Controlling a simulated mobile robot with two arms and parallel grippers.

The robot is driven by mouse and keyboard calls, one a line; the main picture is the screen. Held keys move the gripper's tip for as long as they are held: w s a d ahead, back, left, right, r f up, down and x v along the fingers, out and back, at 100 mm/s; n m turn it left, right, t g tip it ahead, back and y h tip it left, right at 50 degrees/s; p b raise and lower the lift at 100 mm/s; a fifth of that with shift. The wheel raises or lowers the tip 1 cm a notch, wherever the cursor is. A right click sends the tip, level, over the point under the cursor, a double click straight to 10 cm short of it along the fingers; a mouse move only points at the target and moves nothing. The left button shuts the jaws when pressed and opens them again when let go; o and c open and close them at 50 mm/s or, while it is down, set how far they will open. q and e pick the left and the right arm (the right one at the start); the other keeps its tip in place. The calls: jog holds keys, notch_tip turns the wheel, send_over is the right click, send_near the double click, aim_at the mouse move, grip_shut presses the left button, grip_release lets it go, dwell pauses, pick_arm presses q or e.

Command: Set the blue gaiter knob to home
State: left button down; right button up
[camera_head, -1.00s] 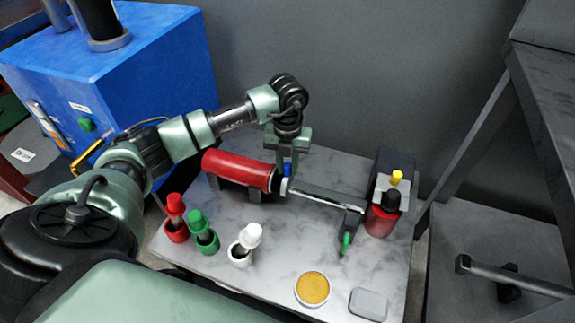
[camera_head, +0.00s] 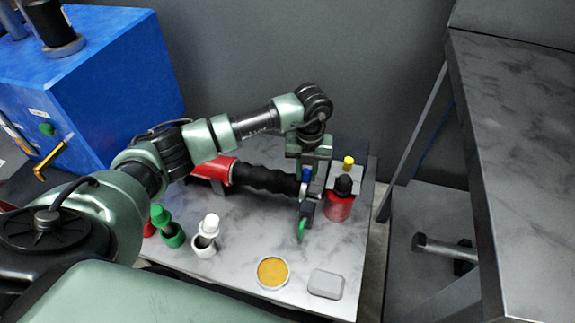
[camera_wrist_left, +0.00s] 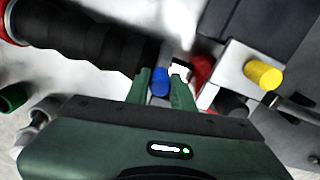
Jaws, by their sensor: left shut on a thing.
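The blue knob (camera_head: 306,174) sits at the right end of a stretched black bellows gaiter (camera_head: 264,179), which runs out of a red cylinder (camera_head: 223,171). My left gripper (camera_head: 306,168) reaches down from above and is shut on the blue knob. In the left wrist view the blue knob (camera_wrist_left: 160,82) stands between the two green fingers (camera_wrist_left: 160,88). The knob is beside an upright end bracket with a green-tipped lever (camera_head: 301,231). The rail under the gaiter is mostly hidden. My right gripper is not in view.
A red and black knob unit (camera_head: 339,203) and a yellow knob (camera_head: 348,162) stand just right of the gripper. Green (camera_head: 169,230) and white (camera_head: 207,236) knobs stand at front left. A yellow disc (camera_head: 273,272) and a grey pad (camera_head: 326,284) lie at the front.

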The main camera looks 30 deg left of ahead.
pick_arm(q)
jog(key=shift+w+d, duration=0.15)
jog(key=shift+d, duration=0.5)
jog(key=shift+w+d, duration=0.15)
jog(key=shift+d, duration=0.5)
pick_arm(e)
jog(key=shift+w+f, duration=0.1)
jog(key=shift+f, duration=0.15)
pick_arm(q)
jog(key=c, duration=1.2)
grip_release()
jog(key=shift+d, duration=0.15)
